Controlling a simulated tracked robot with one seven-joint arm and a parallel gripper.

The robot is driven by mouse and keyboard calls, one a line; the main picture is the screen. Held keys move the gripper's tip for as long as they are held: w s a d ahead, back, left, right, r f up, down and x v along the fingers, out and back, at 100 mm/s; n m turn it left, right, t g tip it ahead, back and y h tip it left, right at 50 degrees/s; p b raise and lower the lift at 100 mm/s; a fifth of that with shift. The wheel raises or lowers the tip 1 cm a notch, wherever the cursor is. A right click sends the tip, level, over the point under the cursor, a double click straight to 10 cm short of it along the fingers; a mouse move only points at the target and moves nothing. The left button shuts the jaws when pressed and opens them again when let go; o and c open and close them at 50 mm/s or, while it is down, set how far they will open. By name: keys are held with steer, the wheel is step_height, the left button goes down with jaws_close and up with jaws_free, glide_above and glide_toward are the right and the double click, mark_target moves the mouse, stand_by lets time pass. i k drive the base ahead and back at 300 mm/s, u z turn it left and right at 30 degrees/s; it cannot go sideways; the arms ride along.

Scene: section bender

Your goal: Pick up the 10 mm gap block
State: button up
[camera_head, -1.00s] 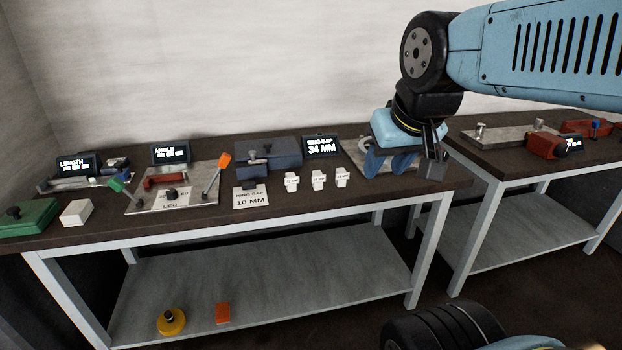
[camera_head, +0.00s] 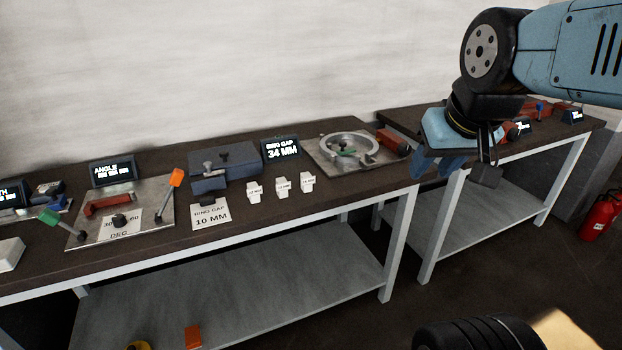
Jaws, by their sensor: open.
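Three small white gap blocks stand in a row near the front edge of the bench: a left block (camera_head: 254,190), a middle block (camera_head: 282,187) and a right block (camera_head: 307,182). Their markings are too small to read, so I cannot tell which is 10 mm. A card reading "RING GAP 10 MM" (camera_head: 211,215) lies to their left. My gripper (camera_head: 446,166) is open and empty, pointing down, well to the right of the blocks near the gap between the two benches.
A round ring fixture (camera_head: 367,158) with a red handle lies right of the blocks. Behind them stand a "34 MM" display (camera_head: 281,149) and a blue-grey vise (camera_head: 224,167). An orange-tipped lever (camera_head: 175,178) rises farther left. A fire extinguisher (camera_head: 598,216) stands at far right.

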mark_target(282, 187)
steer(key=u, duration=0.25)
steer(key=i, duration=0.15)
steer(key=z, duration=2.35)
steer(key=k, duration=2.1)
steer(key=u, duration=1.45)
steer(key=i, duration=0.9)
steer(key=u, duration=0.15)
